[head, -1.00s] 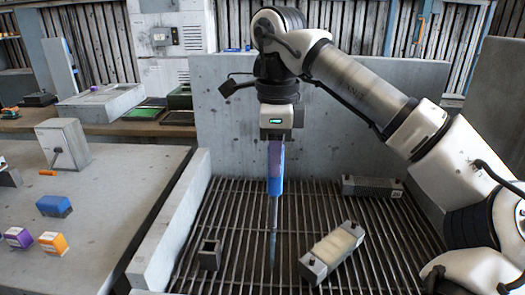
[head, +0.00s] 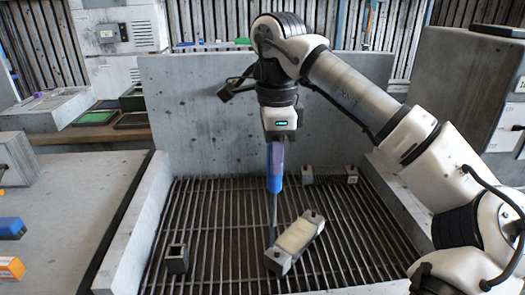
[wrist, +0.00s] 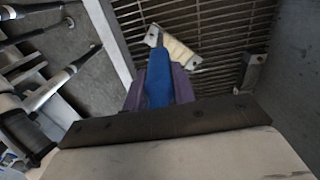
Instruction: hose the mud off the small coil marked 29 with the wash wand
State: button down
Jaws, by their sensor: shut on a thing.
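My gripper (head: 275,150) is shut on the blue handle of the wash wand (head: 275,183), which hangs upright with its thin grey lance down over the grating. In the wrist view the blue handle (wrist: 158,80) sits between purple fingers. A coil (head: 298,237) with a cream face and grey end blocks lies slanted on the grating, just right of the lance; it also shows in the wrist view (wrist: 180,52). A second, darker coil (head: 330,175) lies at the back right. I cannot read the mark on either coil. No water spray is visible.
A small hollow grey block (head: 177,260) stands on the grating (head: 220,230) at the left. Low concrete walls and a tall back wall (head: 205,110) enclose the grating. A blue block (head: 11,228) and an orange block (head: 10,267) lie on the left bench.

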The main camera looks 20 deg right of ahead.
jog(key=d, duration=0.1)
jog(key=s+d+p, duration=0.1)
jog(key=d, duration=0.1)
jog(key=shift+d, duration=0.25)
jog(key=shift+f, duration=0.15)
jog(key=shift+f+b, duration=0.5)
jog(key=shift+f, duration=0.05)
dwell(1.5)
jog(key=shift+w+d+p, duration=0.35)
jog(key=shift+d+p, duration=0.05)
jog(key=shift+d, duration=0.25)
jog(key=shift+w+d+p, duration=0.3)
jog(key=shift+d+p, duration=0.05)
jog(key=shift+d, duration=0.25)
dwell(0.8)
